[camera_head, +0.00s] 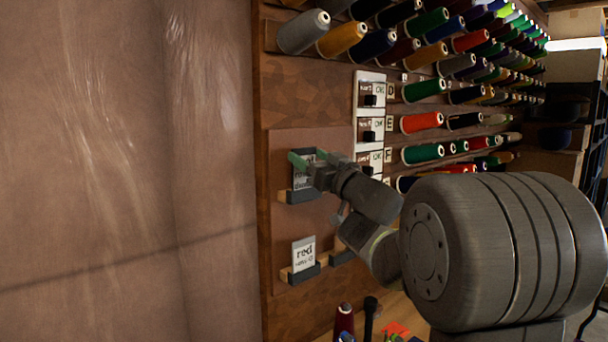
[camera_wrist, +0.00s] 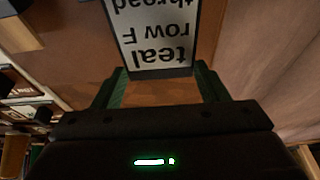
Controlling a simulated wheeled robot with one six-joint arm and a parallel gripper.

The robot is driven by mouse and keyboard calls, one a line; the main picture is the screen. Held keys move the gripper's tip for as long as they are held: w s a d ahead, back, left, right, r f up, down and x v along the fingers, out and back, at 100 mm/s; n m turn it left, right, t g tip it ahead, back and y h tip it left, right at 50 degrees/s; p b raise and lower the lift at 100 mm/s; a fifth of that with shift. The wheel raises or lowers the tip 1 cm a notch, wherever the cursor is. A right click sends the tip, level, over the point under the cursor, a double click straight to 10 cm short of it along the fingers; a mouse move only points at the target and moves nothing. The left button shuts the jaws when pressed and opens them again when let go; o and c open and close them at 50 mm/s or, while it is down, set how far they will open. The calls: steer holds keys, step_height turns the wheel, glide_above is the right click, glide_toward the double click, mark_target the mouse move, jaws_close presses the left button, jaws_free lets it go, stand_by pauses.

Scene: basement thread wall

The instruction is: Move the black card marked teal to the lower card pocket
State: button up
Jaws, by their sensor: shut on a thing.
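The black-edged card (camera_head: 302,177) with a pale face is at the upper pocket (camera_head: 304,195) on the wall board. In the wrist view the card (camera_wrist: 155,28) reads "teal, row F, thread" upside down. My gripper (camera_head: 309,157) is shut on the card's top end, with green fingers on either side of it; the gripper also shows in the wrist view (camera_wrist: 160,78). The card's lower end meets the pocket; I cannot tell how deep it sits. A lower dark pocket (camera_head: 342,257), partly behind my arm, shows no card.
A white card marked "red" (camera_head: 303,250) stands in another low pocket (camera_head: 304,273), left of the bare one. White switch-like plates (camera_head: 370,130) and rows of thread spools (camera_head: 422,122) are to the right. Loose spools (camera_head: 344,322) stand below. The wall at left is clear.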

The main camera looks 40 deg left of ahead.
step_height(320, 180, up, 3)
steer(key=p, duration=0.2)
steer(key=shift+r+p, duration=0.15)
steer(key=shift+p, duration=0.2)
stand_by(0.8)
